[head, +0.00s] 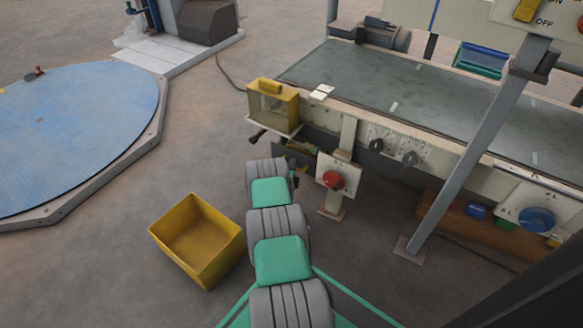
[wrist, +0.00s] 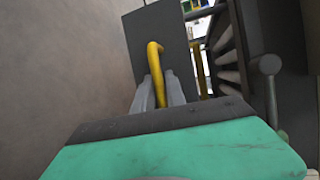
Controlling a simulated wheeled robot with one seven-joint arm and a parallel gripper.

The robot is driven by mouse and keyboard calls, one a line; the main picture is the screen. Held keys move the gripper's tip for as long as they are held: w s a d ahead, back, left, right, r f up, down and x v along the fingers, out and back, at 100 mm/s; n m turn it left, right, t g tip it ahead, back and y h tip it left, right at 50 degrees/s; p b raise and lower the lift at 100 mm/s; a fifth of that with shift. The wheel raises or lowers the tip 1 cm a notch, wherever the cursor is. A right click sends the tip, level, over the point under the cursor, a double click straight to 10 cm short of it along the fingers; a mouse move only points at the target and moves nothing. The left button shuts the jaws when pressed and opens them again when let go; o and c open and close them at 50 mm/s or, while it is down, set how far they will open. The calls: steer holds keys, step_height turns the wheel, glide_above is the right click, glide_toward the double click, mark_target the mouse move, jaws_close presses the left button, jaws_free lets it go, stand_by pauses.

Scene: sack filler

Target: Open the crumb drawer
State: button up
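The crumb drawer shows in the wrist view as a flat dark grey front (wrist: 140,40) with a yellow bar handle (wrist: 154,58). My gripper (wrist: 161,92) has its two grey fingers on either side of the handle, close together, with the lower part of the bar between them. The fingers look shut on it, though the contact itself is partly hidden. In the head view, my arm reaches in under the yellow box at the machine's end and hides the gripper and most of the drawer.
The yellow box (head: 273,105) sits on the machine's corner. A red button post (head: 333,180) stands close right of my arm. A yellow bin (head: 190,262) stands on the floor at left. In the wrist view, a grey post with a round top (wrist: 266,66) is at right.

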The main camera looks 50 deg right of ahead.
jaws_close()
stand_by(1.1)
steer(key=shift+a, duration=0.15)
